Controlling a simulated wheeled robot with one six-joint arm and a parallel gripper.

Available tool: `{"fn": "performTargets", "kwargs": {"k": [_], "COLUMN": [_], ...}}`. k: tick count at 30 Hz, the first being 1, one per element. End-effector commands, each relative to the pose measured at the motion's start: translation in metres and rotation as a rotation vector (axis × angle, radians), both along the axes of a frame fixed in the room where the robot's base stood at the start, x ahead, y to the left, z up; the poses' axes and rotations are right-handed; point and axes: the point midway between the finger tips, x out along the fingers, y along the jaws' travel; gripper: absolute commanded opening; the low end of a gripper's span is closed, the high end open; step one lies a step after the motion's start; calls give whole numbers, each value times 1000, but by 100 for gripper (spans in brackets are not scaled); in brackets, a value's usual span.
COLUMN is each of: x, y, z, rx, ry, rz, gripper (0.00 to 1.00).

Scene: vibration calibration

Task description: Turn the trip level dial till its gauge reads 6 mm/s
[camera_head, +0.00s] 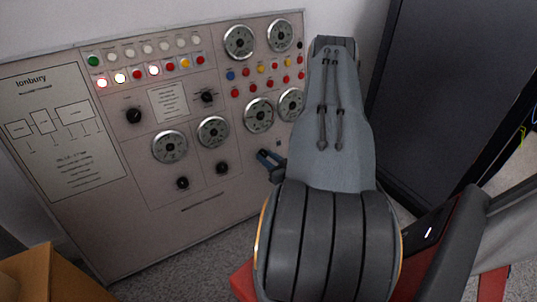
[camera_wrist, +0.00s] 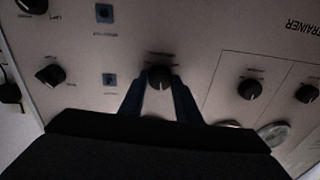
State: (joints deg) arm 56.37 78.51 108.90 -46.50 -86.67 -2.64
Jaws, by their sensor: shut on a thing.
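A grey upright panel (camera_head: 145,220) carries several round gauges and black dials. My gripper (camera_head: 268,160) is at the panel's lower right, below a gauge (camera_head: 258,115). In the wrist view my gripper's two blue fingers (camera_wrist: 159,84) are shut on a black dial (camera_wrist: 160,76), one on each side. The head view hides this dial behind my gripper. The labels are too small to read, so I cannot tell by name which dial is the trip level dial. The gauge's needle is too small to read a value.
Two free dials, a nearer one (camera_head: 222,168) and a farther one (camera_head: 183,183), sit left of my gripper under their gauges (camera_head: 213,131). Lamps and buttons (camera_head: 154,70) fill the panel's top. A dark cabinet (camera_head: 450,90) stands at right, and a wooden box (camera_head: 35,275) at lower left.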

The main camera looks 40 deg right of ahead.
Motion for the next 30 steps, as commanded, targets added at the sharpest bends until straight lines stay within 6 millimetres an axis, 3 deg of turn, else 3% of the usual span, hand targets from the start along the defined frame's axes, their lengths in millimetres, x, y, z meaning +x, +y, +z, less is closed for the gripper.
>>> {"fn": "performTargets", "kwargs": {"k": [12, 26, 27, 30], "x": [-1, 0, 0, 0], "y": [1, 1, 1, 1], "z": [-1, -2, -2, -2], "rx": [146, 157, 157, 156], "ry": [-33, -36, -36, -35], "rz": [-30, -32, -32, -32], "gripper": [8, 8, 32, 48]}}
